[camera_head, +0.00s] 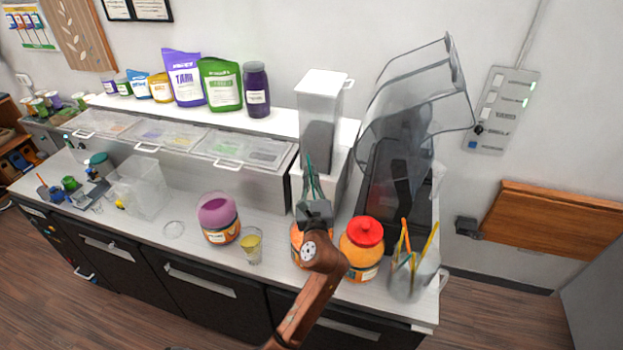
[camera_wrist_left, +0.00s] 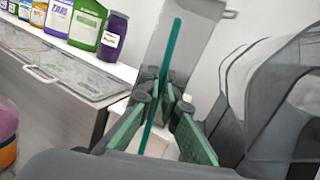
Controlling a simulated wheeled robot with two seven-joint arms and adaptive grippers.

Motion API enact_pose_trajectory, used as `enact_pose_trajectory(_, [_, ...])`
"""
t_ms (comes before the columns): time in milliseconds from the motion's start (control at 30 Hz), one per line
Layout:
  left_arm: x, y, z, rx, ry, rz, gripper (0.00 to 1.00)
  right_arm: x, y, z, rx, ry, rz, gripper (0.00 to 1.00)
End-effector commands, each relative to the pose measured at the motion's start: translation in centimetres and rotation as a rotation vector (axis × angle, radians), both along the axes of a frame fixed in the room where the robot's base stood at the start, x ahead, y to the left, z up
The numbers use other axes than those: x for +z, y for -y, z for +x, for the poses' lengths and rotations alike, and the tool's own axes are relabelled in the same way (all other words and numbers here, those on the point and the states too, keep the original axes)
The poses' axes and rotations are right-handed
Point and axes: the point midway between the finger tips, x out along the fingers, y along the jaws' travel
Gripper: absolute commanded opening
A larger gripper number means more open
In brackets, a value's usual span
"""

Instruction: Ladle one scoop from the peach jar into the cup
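My left gripper (camera_head: 311,188) is raised over the counter, fingers pointing away toward the white dispenser. In the left wrist view its green-padded fingers (camera_wrist_left: 163,92) are closed around a thin teal rod (camera_wrist_left: 176,35), seemingly the ladle's handle; the scoop end cannot be made out. An orange jar (camera_head: 297,252) is partly hidden behind my gripper and arm; its top and label are covered. An orange jar with a red lid (camera_head: 362,250) stands to its right and one with a pink-purple lid (camera_head: 217,218) to its left. A clear cup (camera_head: 250,247) with yellow contents stands between jars. My right gripper is out of view.
A clear holder (camera_head: 407,282) with orange and yellow handles stands at the right front. The white dispenser (camera_head: 318,105) and a machine with a clear raised cover (camera_head: 415,105) stand behind. A clear box (camera_head: 140,187) is at the left.

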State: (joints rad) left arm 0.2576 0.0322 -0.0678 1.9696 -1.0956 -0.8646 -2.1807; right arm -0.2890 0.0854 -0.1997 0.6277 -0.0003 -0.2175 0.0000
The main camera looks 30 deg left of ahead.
Motion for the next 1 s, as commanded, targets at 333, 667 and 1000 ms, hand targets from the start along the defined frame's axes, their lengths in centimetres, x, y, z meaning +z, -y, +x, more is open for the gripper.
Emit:
enact_pose_trajectory(333, [-0.5,0.0,0.0,-0.001,0.002,0.001,0.00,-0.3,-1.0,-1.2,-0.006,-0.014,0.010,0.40])
enact_pose_trajectory(667, [-2.7,0.1,0.0,-0.001,0.002,0.001,0.00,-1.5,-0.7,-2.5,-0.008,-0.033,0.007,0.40])
enact_pose_trajectory(1000, [-5.0,0.1,0.0,-0.002,0.001,0.002,0.00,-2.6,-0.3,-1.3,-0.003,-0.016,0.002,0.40])
